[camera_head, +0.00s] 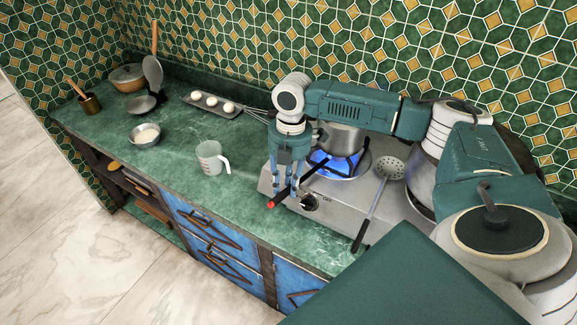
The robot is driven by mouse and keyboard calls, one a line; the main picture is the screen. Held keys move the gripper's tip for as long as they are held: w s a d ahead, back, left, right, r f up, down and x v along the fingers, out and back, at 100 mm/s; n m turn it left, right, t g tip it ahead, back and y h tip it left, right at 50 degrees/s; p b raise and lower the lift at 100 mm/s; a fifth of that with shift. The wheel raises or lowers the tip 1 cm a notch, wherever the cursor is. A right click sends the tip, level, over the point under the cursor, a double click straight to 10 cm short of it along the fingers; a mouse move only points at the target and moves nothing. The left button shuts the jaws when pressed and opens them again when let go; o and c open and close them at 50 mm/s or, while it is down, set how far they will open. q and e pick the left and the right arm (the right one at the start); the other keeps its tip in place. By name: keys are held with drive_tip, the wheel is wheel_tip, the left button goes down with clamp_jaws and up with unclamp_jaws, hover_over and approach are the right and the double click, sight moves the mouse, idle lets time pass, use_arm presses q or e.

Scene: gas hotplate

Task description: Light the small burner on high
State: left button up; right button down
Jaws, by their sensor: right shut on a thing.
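The gas hotplate (386,190) is a silver unit on the counter. A blue flame (352,172) burns on it under a steel pot (341,138). A dark control knob (309,202) is on its front. My right gripper (285,193) points down at the hotplate's left front, just left of the knob, and is shut on a thin black stick with a red end (271,205). The stick slants back and right toward the lit burner. My arm and the pot hide part of the hotplate top, so I cannot tell the burner sizes. My left gripper is out of view.
A slotted spoon (390,168) lies across the hotplate.

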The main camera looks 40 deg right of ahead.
drive_tip(key=shift+a, duration=0.1)
drive_tip(key=shift+s+a+r, duration=0.1)
drive_tip(key=shift+a+r, duration=0.05)
drive_tip(key=shift+a, duration=0.1)
drive_tip(key=s+a+r+p, duration=0.2)
drive_tip(key=a+p, duration=0.3)
drive_tip(key=a, duration=1.1)
drive_tip(key=shift+s, duration=0.55)
